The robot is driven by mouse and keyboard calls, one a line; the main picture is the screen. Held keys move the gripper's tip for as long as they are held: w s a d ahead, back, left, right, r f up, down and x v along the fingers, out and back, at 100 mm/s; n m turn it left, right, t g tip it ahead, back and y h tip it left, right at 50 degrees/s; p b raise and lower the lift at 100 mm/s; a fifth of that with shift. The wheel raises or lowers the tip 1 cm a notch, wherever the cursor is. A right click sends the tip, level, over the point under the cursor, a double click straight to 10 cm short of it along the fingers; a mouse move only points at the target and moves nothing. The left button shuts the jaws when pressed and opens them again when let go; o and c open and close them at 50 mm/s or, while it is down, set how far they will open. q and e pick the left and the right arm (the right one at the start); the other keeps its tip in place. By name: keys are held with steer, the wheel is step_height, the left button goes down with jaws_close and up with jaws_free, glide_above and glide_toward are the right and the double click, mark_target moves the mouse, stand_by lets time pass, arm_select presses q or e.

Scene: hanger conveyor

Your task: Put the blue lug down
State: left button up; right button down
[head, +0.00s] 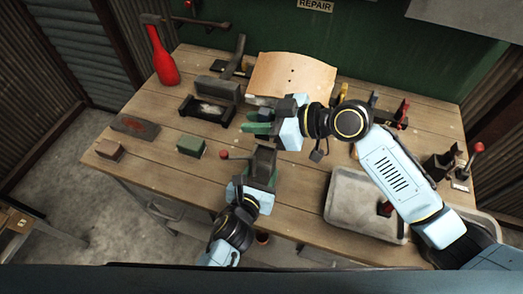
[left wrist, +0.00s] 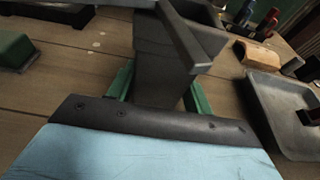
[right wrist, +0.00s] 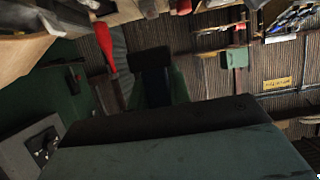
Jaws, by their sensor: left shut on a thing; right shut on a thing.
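No plainly blue lug shows in any view. My right gripper (head: 256,126) is over the middle of the table, its green fingers pointing left. In the right wrist view it is shut on a dark, blockish piece (right wrist: 150,70), whose colour I cannot tell surely. My left gripper (head: 263,172) is just below it in the head view, near the table's front. It is shut on a dark grey piece (left wrist: 165,75), which stands between its green fingers in the left wrist view. The lower ends of both held pieces are hidden.
A grey tray (head: 342,215) lies at front right. A curved wooden board (head: 292,72) stands behind my right gripper. Bare table shows at front left.

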mark_target(257, 156)
step_height(257, 156, down, 9)
steer(key=shift+r, duration=0.15)
stand_by(0.4)
steer(key=shift+f, duration=0.35)
steer(key=c, duration=1.6)
jaws_free()
steer(key=shift+s, duration=0.1)
steer(key=shift+o, duration=0.2)
steer(key=shift+f, duration=0.1)
steer(key=shift+s, duration=0.1)
steer(key=shift+a+r, duration=0.1)
steer(key=shift+r, duration=0.2)
steer(key=v, duration=1.2)
steer(key=shift+r, duration=0.25)
